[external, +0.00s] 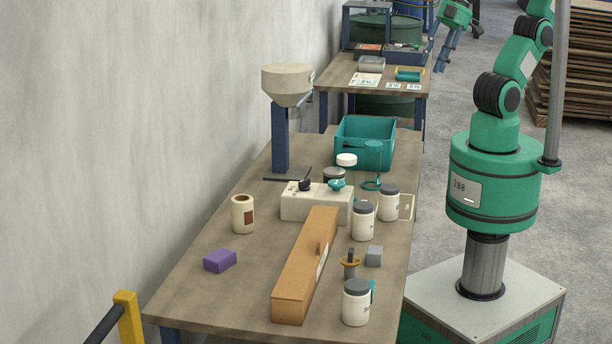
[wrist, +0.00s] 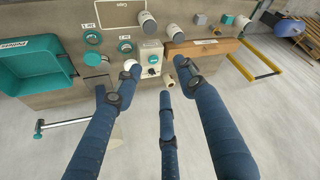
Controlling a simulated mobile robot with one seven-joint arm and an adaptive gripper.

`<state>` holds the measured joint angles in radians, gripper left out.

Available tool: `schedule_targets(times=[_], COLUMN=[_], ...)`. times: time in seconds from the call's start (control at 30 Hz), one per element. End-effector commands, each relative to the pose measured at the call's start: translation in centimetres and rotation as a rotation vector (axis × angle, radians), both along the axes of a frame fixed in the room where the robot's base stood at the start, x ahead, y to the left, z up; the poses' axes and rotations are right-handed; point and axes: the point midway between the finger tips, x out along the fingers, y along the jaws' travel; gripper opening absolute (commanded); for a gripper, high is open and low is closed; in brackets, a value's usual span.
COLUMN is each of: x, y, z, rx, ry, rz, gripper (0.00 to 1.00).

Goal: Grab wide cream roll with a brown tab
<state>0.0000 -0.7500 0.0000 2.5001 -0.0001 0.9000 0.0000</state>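The wide cream roll (external: 238,215) stands upright on the left part of the table in the external view, with a brown tab on its side and a brown opening on top. A small cream object, seemingly the roll (wrist: 168,82), shows in the wrist view just past the tip of the middle finger. My gripper (wrist: 156,76) has three long blue fingers spread well apart, with nothing held between them. The fingers look well short of the tabletop and partly cover the view.
Near the roll are a purple block (external: 220,260), a cream box with knobs (external: 315,207) and a long orange-brown box (external: 300,275). Jars (external: 362,222) stand along the right. A hopper stand (external: 281,140) and teal bin (external: 364,145) are behind. The tabletop left of the roll is clear.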

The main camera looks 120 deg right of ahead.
Motion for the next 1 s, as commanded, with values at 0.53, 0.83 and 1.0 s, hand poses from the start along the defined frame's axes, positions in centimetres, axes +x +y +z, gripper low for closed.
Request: schedule_targets(times=[0.53, 0.83, 1.0], x=[0.0, 1.4, 3.8], y=[0.0, -0.1, -0.4], z=[0.0, 0.9, 2.2], rx=[0.000, -0.005, -0.014], ry=[0.000, 0.012, 0.033], rz=[0.000, 0.005, 0.015], gripper=[0.71, 0.71, 0.71])
